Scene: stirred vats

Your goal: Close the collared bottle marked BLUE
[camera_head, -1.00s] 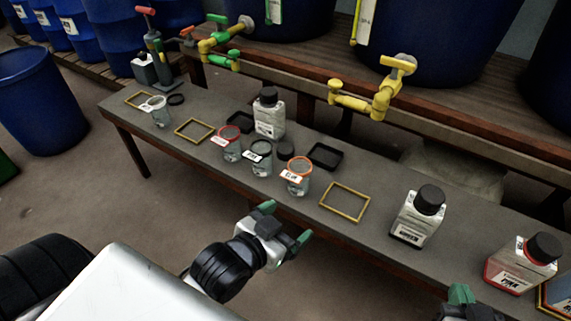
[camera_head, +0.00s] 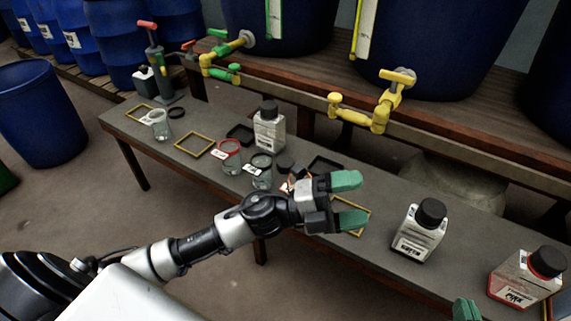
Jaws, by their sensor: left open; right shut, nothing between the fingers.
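The orange-collared clear bottle (camera_head: 299,168) stands mid-table, mostly hidden behind my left gripper; its tag cannot be read now. To its left stand a black-collared bottle (camera_head: 261,172) and a red-collared bottle (camera_head: 230,157), both with white tags too small to read surely. A loose black cap (camera_head: 285,166) lies just behind the row. My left gripper (camera_head: 350,200) is open and empty, its green fingers pointing right, above the yellow frame (camera_head: 365,215). My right gripper (camera_head: 466,310) shows only a green fingertip at the bottom edge.
A capped white bottle (camera_head: 420,230) and a red-marked capped bottle (camera_head: 527,278) stand to the right. Another capped bottle (camera_head: 269,128) stands behind the row. Yellow taps (camera_head: 380,105) overhang the back.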

